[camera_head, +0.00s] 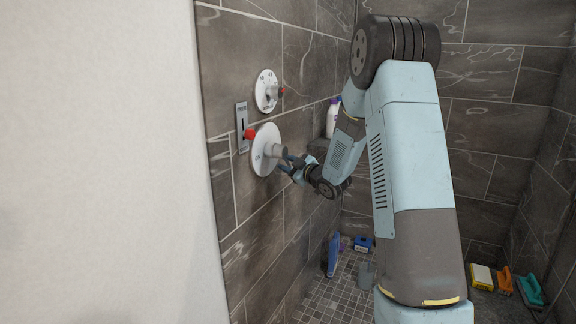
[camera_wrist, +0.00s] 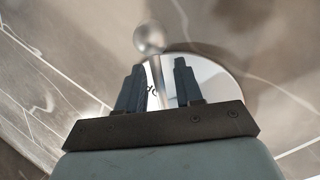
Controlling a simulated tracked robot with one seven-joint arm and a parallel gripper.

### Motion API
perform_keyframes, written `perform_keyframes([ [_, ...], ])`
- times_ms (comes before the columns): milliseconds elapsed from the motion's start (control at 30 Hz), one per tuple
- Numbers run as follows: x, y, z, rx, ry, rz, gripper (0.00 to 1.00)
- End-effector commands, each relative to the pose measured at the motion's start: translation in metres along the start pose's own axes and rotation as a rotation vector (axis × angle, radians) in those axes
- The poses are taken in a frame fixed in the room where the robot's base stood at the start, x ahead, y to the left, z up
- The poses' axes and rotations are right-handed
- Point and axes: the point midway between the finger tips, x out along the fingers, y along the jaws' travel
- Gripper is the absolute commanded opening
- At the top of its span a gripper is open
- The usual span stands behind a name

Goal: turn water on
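A large round white valve plate (camera_head: 265,150) is on the tiled wall, with a metal handle (camera_head: 274,151) standing out from it. A red piece (camera_head: 250,134) shows at its left edge. Contact with the shaft cannot be told.
A slotted wall panel (camera_head: 242,127) is left of the large plate. A white bottle (camera_head: 332,118) stands on a ledge behind. A blue bottle (camera_head: 333,254), a blue box (camera_head: 363,244), a yellow sponge (camera_head: 481,277) and brushes (camera_head: 530,290) are on the floor. A pale wall (camera_head: 100,160) fills the left.

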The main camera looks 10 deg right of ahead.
Motion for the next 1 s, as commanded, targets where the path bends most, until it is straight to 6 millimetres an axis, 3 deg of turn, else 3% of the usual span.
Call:
perform_keyframes([
  [133,-0.0002,0.0000,0.0000,0.000,0.000,0.000,0.35],
  [500,-0.0005,0.0001,0.0000,0.000,0.000,0.000,0.00],
  [1000,-0.0001,-0.0009,-0.0006,0.001,0.001,-0.002,0.00],
])
